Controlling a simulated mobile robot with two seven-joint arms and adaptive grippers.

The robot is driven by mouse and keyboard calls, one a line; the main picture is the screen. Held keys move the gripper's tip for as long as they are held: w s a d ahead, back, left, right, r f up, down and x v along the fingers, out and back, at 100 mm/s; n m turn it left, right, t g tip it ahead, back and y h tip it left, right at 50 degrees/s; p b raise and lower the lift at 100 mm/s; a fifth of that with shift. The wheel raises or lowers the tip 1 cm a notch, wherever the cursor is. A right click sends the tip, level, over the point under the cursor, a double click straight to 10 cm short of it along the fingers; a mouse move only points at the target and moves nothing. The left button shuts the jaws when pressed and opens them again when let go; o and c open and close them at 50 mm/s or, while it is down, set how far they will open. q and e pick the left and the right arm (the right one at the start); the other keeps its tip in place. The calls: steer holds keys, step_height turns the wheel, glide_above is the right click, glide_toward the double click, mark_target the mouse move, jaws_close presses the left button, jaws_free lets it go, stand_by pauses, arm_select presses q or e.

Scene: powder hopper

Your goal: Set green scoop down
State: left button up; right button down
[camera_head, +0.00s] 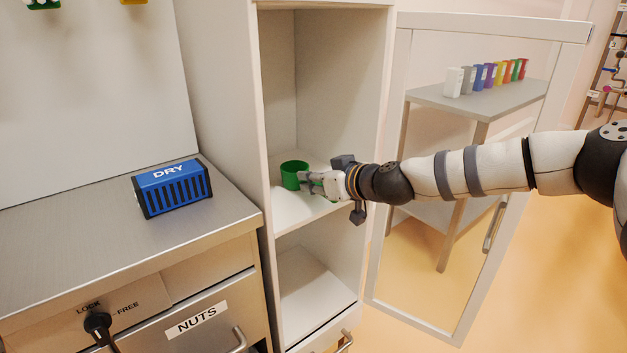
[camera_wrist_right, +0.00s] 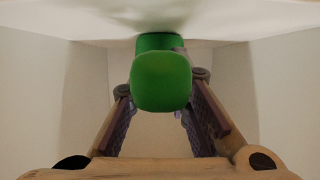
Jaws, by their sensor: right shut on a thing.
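The green scoop (camera_head: 292,174) is a small round cup inside the open cabinet, at its middle shelf (camera_head: 298,212). My right gripper (camera_head: 308,182) reaches in from the right and is shut on the scoop. In the right wrist view the scoop (camera_wrist_right: 160,82) is between the two fingers of my right gripper (camera_wrist_right: 160,105), with its green end towards the camera. The scoop is at or very close to the shelf surface; I cannot tell for sure whether it touches. My left gripper is not in view.
The cabinet's side walls (camera_head: 345,90) stand close around the gripper. Its glass door (camera_head: 480,190) is open to the right, beside my arm. A blue DRY box (camera_head: 172,188) sits on the steel counter (camera_head: 90,235) at left. Several coloured containers (camera_head: 488,76) stand on a table behind the door.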

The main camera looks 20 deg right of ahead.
steer(key=c, duration=1.5)
jaws_free()
steer(key=shift+f, duration=0.1)
